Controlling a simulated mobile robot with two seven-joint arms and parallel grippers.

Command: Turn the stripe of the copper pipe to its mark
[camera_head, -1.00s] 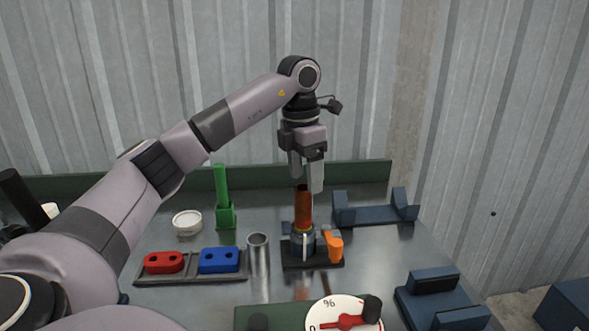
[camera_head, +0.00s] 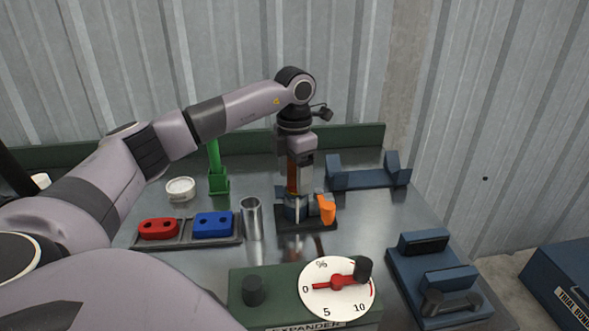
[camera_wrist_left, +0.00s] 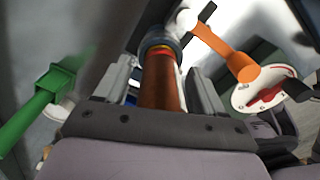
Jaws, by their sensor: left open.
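The copper pipe (camera_head: 293,184) stands upright in a blue-grey holder (camera_head: 296,208) on a black base, with an orange handle (camera_head: 326,209) at its right. My left gripper (camera_head: 295,182) points down over the pipe from above. In the left wrist view the pipe (camera_wrist_left: 160,82) lies between the two open fingers, with a gap at each side. Red and yellow bands show where it enters the holder (camera_wrist_left: 158,40). I cannot make out the stripe or its mark. My right gripper is not in view.
A metal tube (camera_head: 252,219) stands close left of the holder. A tray (camera_head: 188,243) holds a red and a blue block. A green post (camera_head: 217,180) and a white round dish (camera_head: 180,189) stand behind. A dial (camera_head: 337,289) is in front; a blue cradle (camera_head: 369,178) stands behind right.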

